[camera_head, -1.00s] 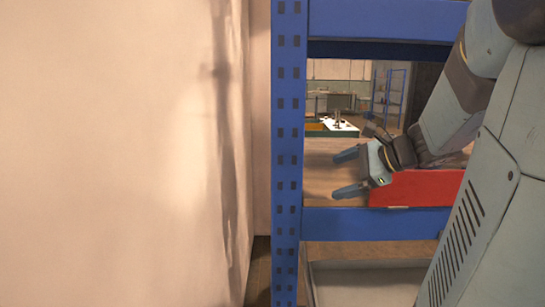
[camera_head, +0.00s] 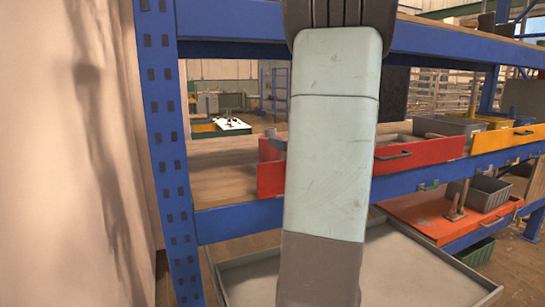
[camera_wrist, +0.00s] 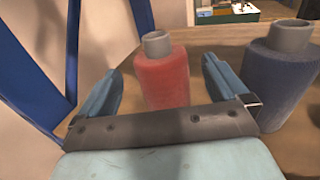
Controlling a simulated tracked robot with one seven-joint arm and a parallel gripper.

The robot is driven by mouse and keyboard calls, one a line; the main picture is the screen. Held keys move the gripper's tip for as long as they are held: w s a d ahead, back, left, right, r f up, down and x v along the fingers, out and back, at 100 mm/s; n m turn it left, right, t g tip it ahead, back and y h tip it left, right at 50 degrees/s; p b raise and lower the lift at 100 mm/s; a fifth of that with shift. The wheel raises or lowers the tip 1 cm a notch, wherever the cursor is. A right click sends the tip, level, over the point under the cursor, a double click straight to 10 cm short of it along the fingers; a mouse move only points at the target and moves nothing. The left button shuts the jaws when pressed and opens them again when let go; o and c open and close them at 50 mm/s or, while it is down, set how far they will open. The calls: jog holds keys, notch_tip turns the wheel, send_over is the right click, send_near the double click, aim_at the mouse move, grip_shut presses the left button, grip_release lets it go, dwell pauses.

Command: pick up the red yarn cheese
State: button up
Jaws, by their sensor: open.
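The red yarn cheese (camera_wrist: 163,75) stands upright on a wooden shelf in the wrist view, with a grey tube end sticking out of its top. My gripper (camera_wrist: 163,88) is open, one blue finger on each side of the cheese in the picture. The cheese appears in the gap, at and beyond the fingertips; I cannot tell whether either finger touches it. Its lower part is hidden behind the gripper's dark bar. In the head view my arm hides the cheese and nearly all of the gripper.
A dark blue yarn cheese (camera_wrist: 283,75) stands close to the right of my right finger. A blue rack post (camera_head: 167,150) and beam (camera_head: 240,218) frame the shelf. Red drawers (camera_head: 418,152) lie right of my arm. A grey tray (camera_head: 400,270) is below. A pale wall is at left.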

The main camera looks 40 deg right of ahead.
aim_at(275, 136)
jog(key=shift+w+a+r, duration=0.1)
jog(key=shift+w+a, duration=0.05)
jog(key=shift+w, duration=1.15)
jog(key=shift+w+a+f, duration=0.1)
jog(key=shift+w+a, duration=0.05)
jog(key=shift+w, duration=1.2)
jog(key=shift+w+a+r, duration=0.1)
jog(key=shift+w+a, duration=0.05)
jog(key=shift+w, duration=1.15)
jog(key=shift+c, duration=0.4)
jog(key=c, duration=1.2)
jog(key=shift+c, duration=0.2)
